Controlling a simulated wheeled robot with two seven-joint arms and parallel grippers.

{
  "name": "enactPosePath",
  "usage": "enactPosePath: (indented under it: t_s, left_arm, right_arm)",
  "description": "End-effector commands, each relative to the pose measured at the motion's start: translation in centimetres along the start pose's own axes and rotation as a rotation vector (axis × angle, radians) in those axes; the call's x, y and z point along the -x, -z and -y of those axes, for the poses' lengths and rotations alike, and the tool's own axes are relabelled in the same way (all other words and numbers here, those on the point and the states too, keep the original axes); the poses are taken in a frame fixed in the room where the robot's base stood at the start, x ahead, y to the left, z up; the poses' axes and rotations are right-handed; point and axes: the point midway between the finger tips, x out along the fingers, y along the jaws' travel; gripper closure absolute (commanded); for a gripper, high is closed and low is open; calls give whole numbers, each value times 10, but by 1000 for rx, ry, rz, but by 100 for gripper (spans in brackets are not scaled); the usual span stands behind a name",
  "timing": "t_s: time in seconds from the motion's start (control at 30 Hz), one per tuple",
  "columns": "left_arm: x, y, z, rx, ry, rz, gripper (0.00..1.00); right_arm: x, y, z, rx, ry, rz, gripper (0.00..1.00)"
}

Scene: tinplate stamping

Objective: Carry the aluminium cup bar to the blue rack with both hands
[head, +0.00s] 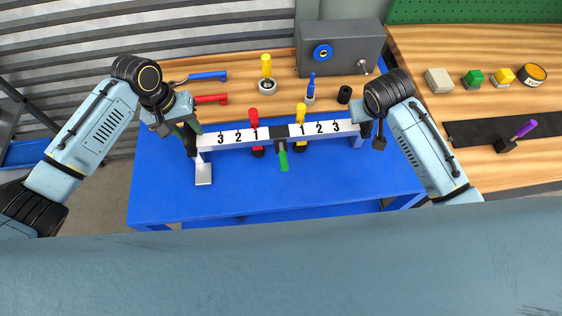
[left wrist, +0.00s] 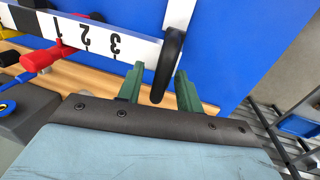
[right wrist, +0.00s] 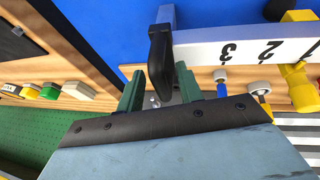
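The aluminium bar (head: 232,138) spans the blue table, with a white face numbered 3 2 1 and 1 2 3, a black centre block and a black handle at each end. My left gripper (head: 192,130) is at its left end. In the left wrist view the green fingers (left wrist: 160,85) stand apart on either side of the black handle (left wrist: 170,55). My right gripper (head: 368,129) is at the right end. In the right wrist view its fingers (right wrist: 160,85) also straddle the black handle (right wrist: 160,50), apart. The blue rack cannot be identified with certainty; a blue panel (head: 27,153) in a dark frame shows at far left.
A grey box (head: 340,50) and several tools sit on the wooden board behind. A wooden bench (head: 450,100) with coloured buttons is at right. The front of the blue table (head: 240,195) is clear.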

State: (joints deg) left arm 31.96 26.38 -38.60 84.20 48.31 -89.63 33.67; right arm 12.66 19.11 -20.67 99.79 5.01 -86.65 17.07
Motion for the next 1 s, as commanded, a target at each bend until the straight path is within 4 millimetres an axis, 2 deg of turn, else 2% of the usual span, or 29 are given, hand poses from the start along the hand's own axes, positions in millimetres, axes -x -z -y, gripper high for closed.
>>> enactPosePath:
  t_s: [0.17, 0.4, 0.6, 0.83, 1.0]
  left_arm:
    - [23, 1, 1, 0, 0, -5, 64]
    - [75, 1, 0, 0, 1, -6, 64]
    - [107, 1, 0, 1, 0, -4, 64]
    - [119, 0, 0, 0, 0, -1, 64]
    - [119, 0, 0, 0, 0, -1, 64]
  right_arm:
    - [0, 0, 0, 0, 0, 0, 64]
    - [0, 0, 0, 0, 0, 0, 64]
    - [0, 0, 0, 0, 0, 0, 64]
    - [5, 1, 0, 0, 1, -2, 64]
    - [29, 1, 0, 0, 1, -5, 64]
